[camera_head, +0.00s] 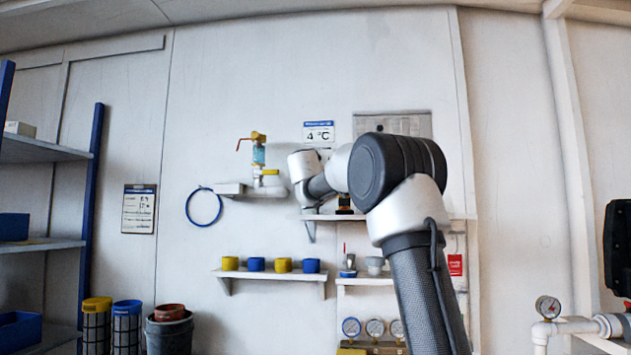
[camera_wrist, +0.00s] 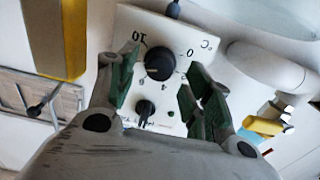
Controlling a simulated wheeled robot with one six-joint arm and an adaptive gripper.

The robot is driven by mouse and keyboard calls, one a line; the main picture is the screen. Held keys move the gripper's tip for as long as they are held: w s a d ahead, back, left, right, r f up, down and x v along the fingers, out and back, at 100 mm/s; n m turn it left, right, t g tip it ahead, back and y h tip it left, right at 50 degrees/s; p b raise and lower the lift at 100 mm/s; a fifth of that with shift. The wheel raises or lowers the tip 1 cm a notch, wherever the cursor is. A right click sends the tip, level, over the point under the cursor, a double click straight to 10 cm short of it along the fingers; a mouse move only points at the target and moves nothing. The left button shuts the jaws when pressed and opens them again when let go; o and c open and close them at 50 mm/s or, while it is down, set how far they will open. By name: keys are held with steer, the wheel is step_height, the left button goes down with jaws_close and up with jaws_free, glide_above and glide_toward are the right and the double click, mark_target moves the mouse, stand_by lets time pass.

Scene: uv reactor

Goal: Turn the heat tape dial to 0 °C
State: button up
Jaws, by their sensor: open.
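In the wrist view, a white control box (camera_wrist: 180,32) carries a round black dial (camera_wrist: 160,62) with printed numbers around it; "10", "0" and "°C" can be made out. A pale mark shows on the dial's lower left side, but its exact setting is hard to read. A smaller black knob (camera_wrist: 145,109) sits below it. My gripper (camera_wrist: 163,66) is open, with one dark green finger pad on each side of the dial; I cannot tell whether they touch it. In the head view, my arm hides the box and most of my gripper.
A yellow object (camera_wrist: 55,38) stands close by on the left in the wrist view. In the head view, a "4 °C" sign (camera_head: 319,133) hangs above my wrist, and a shelf (camera_head: 270,274) with yellow and blue caps is lower left.

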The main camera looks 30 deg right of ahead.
steer(key=shift+x, duration=1.05)
steer(key=c, duration=1)
